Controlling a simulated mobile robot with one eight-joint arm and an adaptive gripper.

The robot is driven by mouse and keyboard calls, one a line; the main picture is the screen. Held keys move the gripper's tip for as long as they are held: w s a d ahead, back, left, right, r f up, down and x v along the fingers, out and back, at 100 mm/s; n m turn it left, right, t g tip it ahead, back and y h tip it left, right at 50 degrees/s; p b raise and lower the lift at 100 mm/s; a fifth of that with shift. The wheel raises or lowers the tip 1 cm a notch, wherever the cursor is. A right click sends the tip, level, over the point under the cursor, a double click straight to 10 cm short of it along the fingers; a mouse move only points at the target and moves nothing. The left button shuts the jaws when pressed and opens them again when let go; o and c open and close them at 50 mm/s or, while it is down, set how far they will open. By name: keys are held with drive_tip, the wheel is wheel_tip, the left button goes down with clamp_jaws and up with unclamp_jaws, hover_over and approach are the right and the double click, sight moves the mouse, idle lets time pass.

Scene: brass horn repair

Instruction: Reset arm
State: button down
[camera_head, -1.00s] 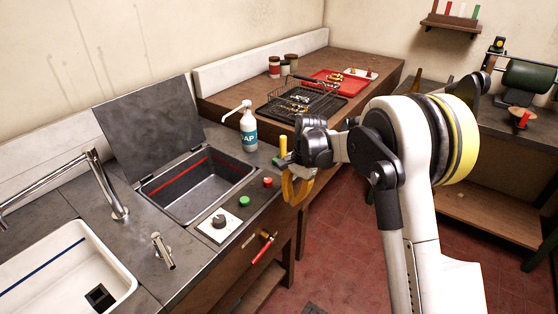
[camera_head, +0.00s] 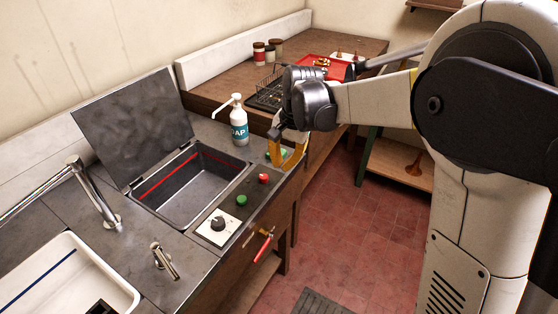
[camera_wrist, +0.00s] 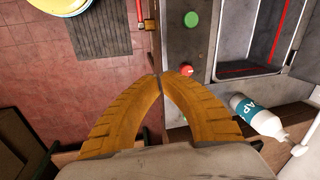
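My gripper (camera_head: 288,155) has two curved, ribbed orange fingers. It hangs near the front edge of the counter, to the right of the red button (camera_head: 263,179) in the head view. In the wrist view the fingertips of my gripper (camera_wrist: 160,75) meet with nothing visible between them. The red button also shows in the wrist view (camera_wrist: 186,71), just right of the fingertips. My arm is bent and fills the right side of the head view.
A steel basin (camera_head: 190,187) with a raised lid stands left of my gripper. A soap bottle (camera_head: 239,128) stands behind it. A red-handled valve (camera_head: 265,244) sticks out from the counter front. A drying rack (camera_head: 265,98) lies beyond. Red tiled floor (camera_head: 335,230) is open.

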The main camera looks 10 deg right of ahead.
idle(0.4)
drive_tip(key=s+d+r+n+t, duration=0.2)
drive_tip(key=s+d+r+n, duration=0.15)
drive_tip(key=s+r, duration=0.55)
drive_tip(key=s+d+f+n+t, duration=0.1)
drive_tip(key=s+d, duration=0.1)
drive_tip(key=s, duration=0.5)
drive_tip(key=s+d+f+n+t+h, duration=0.1)
drive_tip(key=s+d+f+n+t, duration=0.1)
drive_tip(key=s, duration=0.5)
drive_tip(key=shift+s+f+t+h, duration=0.25)
drive_tip(key=shift+s+t+h, duration=0.05)
drive_tip(key=shift+s, duration=0.05)
drive_tip(key=shift+d, duration=0.1)
